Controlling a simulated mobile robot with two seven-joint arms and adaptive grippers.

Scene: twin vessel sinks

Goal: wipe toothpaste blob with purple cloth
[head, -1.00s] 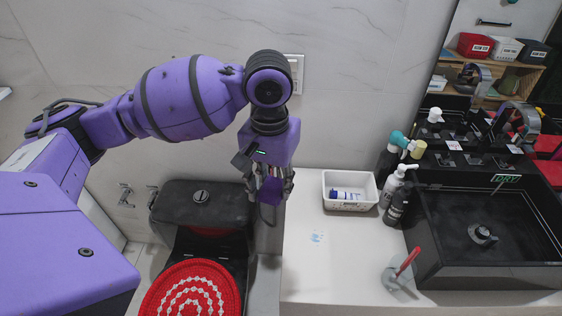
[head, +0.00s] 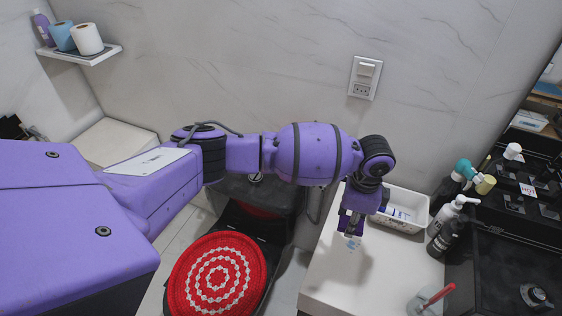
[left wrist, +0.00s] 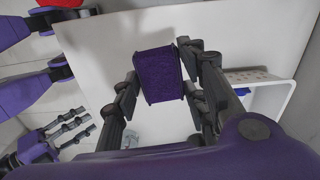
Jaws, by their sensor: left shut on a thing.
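My left gripper (head: 352,229) hangs over the white counter (head: 330,278), pointing down. In the left wrist view the left gripper (left wrist: 161,72) is shut on the purple cloth (left wrist: 158,78), a dark folded piece between its fingers. The cloth is mostly hidden by the gripper in the head view. The toothpaste blob (head: 352,244), a small pale blue smear, lies on the counter just by the fingertips. A pale smear (left wrist: 131,137) also shows in the left wrist view. Whether the cloth touches the counter is unclear. My right gripper (left wrist: 68,130) shows small at the lower left there; its opening is unclear.
A white basket (head: 408,222) stands close to the right of my left wrist. Pump bottles (head: 443,232), a red-handled tool (head: 433,298) and a black sink (head: 500,275) are further right. A red round toilet cover (head: 217,274) is left of the counter.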

